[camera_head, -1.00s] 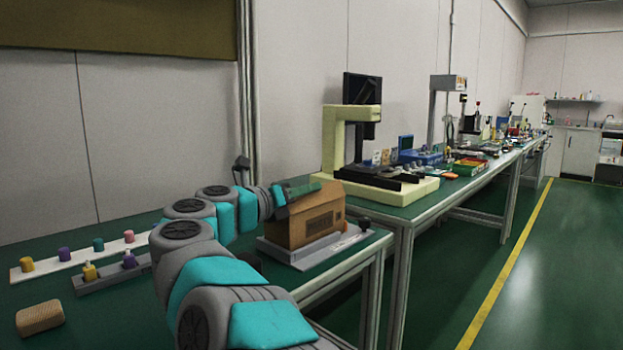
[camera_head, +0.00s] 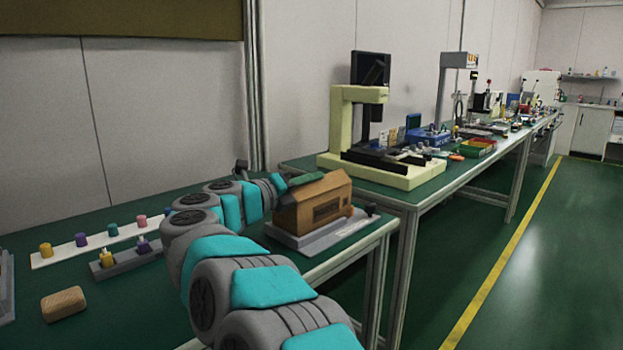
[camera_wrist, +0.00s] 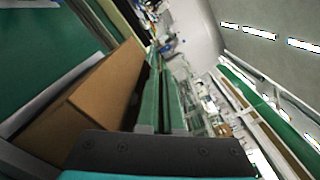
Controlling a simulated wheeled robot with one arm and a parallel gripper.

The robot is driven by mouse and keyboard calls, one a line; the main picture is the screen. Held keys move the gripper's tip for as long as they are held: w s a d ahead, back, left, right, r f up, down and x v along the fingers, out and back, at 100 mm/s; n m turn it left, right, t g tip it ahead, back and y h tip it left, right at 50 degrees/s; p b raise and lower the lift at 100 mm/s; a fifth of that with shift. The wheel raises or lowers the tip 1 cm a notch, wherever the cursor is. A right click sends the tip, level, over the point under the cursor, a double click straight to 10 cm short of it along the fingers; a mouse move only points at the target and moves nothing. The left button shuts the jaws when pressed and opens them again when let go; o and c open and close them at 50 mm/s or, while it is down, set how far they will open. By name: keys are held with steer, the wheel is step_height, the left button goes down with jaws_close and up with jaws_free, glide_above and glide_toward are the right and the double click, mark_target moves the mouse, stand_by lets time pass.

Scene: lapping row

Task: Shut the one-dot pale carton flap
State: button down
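A brown carton (camera_head: 315,207) with a sloped, house-like top stands on a grey base plate (camera_head: 310,236) near the right end of the near bench. No dot shows on it, and I cannot tell its flap apart from its top. My gripper (camera_head: 308,179) has green fingers and lies along the carton's upper left, at the far side of its top; touching or apart is unclear. In the wrist view the green fingers (camera_wrist: 161,95) look pressed together with nothing between them, and the brown carton (camera_wrist: 85,108) is left of them.
A white rack (camera_head: 98,245) and a grey rack (camera_head: 125,260) with coloured knobs lie on the bench at left. A tan block (camera_head: 64,304) is in front of them. A cream machine (camera_head: 345,125) stands on the farther bench. The green floor at right is clear.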

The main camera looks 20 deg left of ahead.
steer(key=c, duration=1.1)
jaws_free()
steer(key=shift+o, duration=0.2)
steer(key=shift+b, duration=0.3)
